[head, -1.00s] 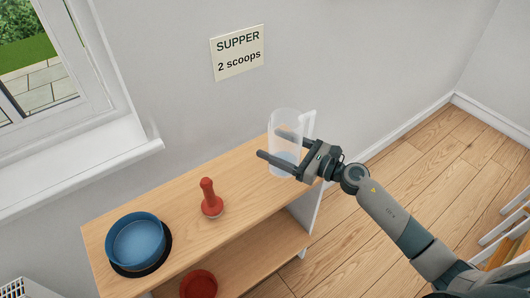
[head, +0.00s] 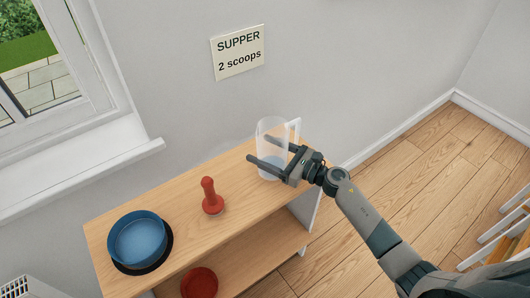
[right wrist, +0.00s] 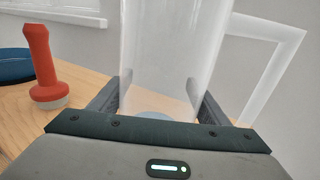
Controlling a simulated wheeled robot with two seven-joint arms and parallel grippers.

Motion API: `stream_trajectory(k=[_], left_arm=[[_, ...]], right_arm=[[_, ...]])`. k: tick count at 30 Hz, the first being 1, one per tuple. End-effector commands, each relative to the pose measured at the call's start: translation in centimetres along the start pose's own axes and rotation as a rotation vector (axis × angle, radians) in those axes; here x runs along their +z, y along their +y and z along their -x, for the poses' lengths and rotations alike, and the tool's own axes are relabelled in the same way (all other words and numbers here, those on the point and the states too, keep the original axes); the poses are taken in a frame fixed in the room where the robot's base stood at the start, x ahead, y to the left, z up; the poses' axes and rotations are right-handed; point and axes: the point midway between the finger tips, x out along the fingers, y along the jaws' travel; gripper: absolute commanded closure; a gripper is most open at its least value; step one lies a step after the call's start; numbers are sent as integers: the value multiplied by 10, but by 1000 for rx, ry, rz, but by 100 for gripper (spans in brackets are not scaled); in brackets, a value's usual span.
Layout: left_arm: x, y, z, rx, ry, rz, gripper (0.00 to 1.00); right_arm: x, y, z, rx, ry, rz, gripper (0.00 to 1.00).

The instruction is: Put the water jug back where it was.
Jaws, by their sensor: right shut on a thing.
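The clear water jug (head: 271,133) stands upright at the right end of the wooden shelf top (head: 190,190), with a little bluish water low inside. My right gripper (head: 267,150) has its two fingers around the jug's body and is shut on it. In the right wrist view the jug (right wrist: 170,60) fills the space between the fingers, with its white handle (right wrist: 285,45) to the right. I cannot tell whether its base touches the shelf top. My left gripper is not in view.
A blue bowl (head: 138,240) sits on a dark round mat at the left end. A red bowl (head: 199,283) is on the lower shelf. A sign (head: 238,52) hangs on the wall.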

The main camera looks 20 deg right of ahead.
Motion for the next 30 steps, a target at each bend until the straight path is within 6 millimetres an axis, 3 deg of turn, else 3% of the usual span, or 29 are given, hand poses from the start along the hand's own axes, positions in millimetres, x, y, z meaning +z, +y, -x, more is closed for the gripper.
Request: stream_trajectory(k=[4,18,19,21,30], left_arm=[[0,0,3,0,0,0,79],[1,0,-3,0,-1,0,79],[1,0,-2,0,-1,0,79],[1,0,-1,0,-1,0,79],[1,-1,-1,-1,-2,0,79]], right_arm=[[-11,0,0,-1,-1,0,66],[-17,0,0,0,-1,2,66],[-17,0,0,0,0,2,28],[-16,0,0,0,0,2,11],[-16,0,0,-1,0,1,11]])
